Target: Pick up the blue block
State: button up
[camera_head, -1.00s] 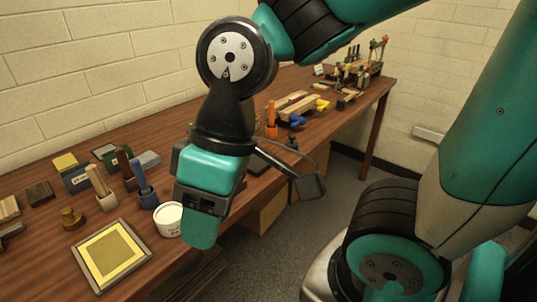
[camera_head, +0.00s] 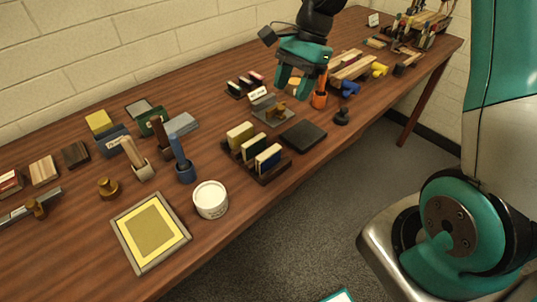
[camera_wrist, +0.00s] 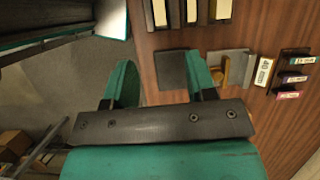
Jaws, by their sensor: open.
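My gripper (camera_head: 296,82) is open and empty, above the table toward its far right part. In the wrist view its two teal fingers (camera_wrist: 162,80) stand apart with no object between them. A wooden rack (camera_head: 268,176) holds three cream-topped blocks, and the right one (camera_head: 268,158) shows a dark blue side. A blue box (camera_head: 114,143) stands further left. I cannot tell for sure which is the blue block.
A black pad (camera_head: 304,134) and a grey plate (camera_head: 262,116) with a brass tool lie near the gripper. An orange cup (camera_head: 319,100), a blue clamp (camera_head: 349,89) and a black knob (camera_head: 341,118) stand close by. A white tub (camera_head: 210,198) and yellow tray (camera_head: 184,235) are front left.

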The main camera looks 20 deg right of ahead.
send_near(270, 152)
jog(key=shift+m, duration=0.3)
jog(key=x, duration=0.3)
jog(key=p+x, duration=0.1)
jog(key=shift+w+d+f, duration=0.1)
jog(key=shift+w+f, duration=0.2)
jog(key=shift+f, duration=0.2)
jog(key=x, duration=0.3)
jog(key=p+x, duration=0.1)
jog(key=shift+s+a+f, duration=0.2)
jog(key=shift+s+a, duration=0.15)
jog(key=shift+a, duration=0.05)
jog(key=shift+a+f, duration=0.15)
jog(key=shift+f, duration=0.3)
grip_shut()
